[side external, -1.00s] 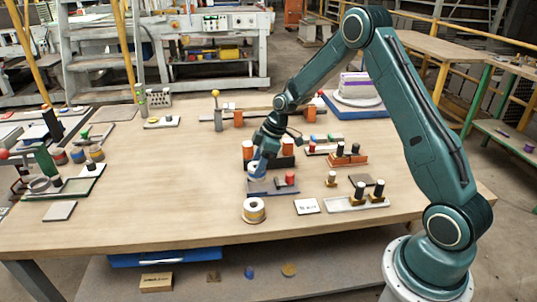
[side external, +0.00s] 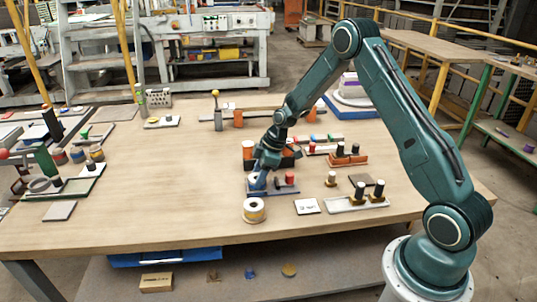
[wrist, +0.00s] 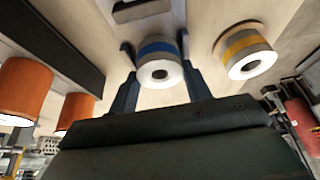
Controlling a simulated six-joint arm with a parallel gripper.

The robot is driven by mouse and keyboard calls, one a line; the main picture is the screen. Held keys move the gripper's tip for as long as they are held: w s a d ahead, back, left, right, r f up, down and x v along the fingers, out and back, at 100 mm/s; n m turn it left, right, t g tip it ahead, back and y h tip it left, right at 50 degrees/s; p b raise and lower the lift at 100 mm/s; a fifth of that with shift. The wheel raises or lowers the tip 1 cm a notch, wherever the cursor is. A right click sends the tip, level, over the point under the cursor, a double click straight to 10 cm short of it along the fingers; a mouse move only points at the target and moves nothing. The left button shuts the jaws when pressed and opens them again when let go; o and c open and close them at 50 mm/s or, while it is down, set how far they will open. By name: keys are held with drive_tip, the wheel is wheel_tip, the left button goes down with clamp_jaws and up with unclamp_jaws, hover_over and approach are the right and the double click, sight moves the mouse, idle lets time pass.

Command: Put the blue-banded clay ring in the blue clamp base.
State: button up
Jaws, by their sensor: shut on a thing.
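The blue-banded clay ring (wrist: 158,62) is pale with a blue band and a dark centre hole. In the wrist view it sits between the two fingers of my gripper (wrist: 158,80), which is shut on it. In the side view, my gripper (side external: 258,184) covers most of the ring (side external: 252,178). The blue clamp base (side external: 284,190) is a low blue-grey plate with a red post and a dark part on it. The ring is at the plate's left end; I cannot tell whether it is above the plate or touching it.
A yellow-banded ring (side external: 254,210) stands on the table just in front; it also shows in the wrist view (wrist: 243,47). Orange cylinders (wrist: 24,92) stand behind my gripper. A white card (side external: 307,206) and a tray with posts (side external: 352,203) are right. The table's left middle is clear.

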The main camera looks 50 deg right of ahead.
drive_tip(key=o, duration=1)
drive_tip(key=shift+o, duration=0.2)
drive_tip(key=shift+r, duration=0.1)
drive_tip(key=v, duration=1.2)
